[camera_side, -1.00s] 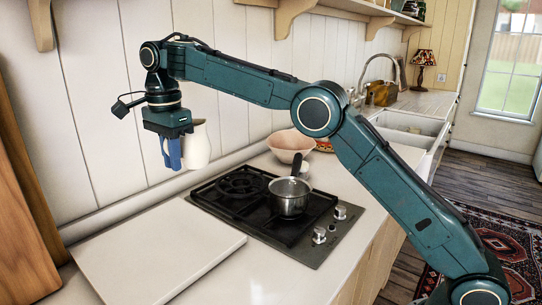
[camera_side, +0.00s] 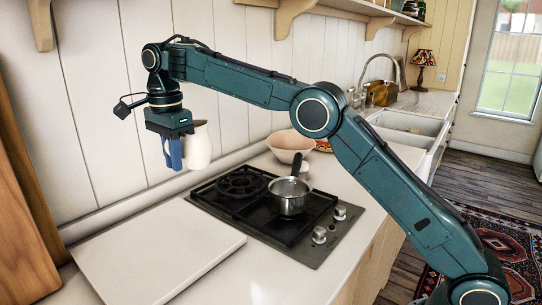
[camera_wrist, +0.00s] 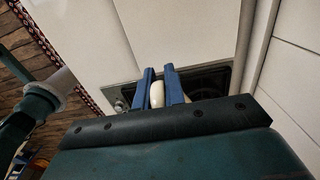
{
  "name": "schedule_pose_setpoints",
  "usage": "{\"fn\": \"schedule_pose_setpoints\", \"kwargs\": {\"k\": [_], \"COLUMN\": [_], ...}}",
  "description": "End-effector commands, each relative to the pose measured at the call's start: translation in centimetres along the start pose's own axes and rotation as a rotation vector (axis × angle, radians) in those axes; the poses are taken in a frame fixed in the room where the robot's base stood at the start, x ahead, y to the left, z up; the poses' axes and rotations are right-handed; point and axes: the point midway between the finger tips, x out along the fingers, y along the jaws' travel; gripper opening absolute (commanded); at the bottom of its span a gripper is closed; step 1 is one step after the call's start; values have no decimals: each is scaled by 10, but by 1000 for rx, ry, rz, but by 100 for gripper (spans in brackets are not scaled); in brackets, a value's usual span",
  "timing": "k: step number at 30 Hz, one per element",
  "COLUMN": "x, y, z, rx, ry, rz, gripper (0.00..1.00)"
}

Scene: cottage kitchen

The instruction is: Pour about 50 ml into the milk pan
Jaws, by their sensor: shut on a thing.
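My gripper (camera_side: 174,156) is shut on a cream jug (camera_side: 200,148), with its blue fingers at the jug's left side. It holds the jug upright, or nearly so, in the air near the wall, up and left of the hob. In the wrist view a pale part of the jug (camera_wrist: 157,95) shows between the two blue fingers; most of the jug is hidden there. The milk pan (camera_side: 289,203), small and metal with a dark handle, stands on the hob, right of and below the jug. The contents of the jug and pan cannot be made out.
The black hob (camera_side: 222,209) has knobs at its right front. A pale board (camera_side: 160,262) lies on the counter left of it. A pink bowl (camera_side: 289,143) stands behind the pan. A wooden panel (camera_side: 22,215) rises at the far left. A shelf is overhead.

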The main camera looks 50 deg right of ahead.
Motion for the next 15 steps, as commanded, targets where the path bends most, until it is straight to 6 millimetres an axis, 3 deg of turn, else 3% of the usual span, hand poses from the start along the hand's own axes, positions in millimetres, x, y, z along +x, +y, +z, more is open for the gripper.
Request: {"fn": "schedule_pose_setpoints", "kwargs": {"k": [8,15], "x": [28,66], "y": [-20,-42], "z": [-31,-74], "rx": [169,399], "ry": [1,1], "rz": [1,1], "gripper": [0,0]}}
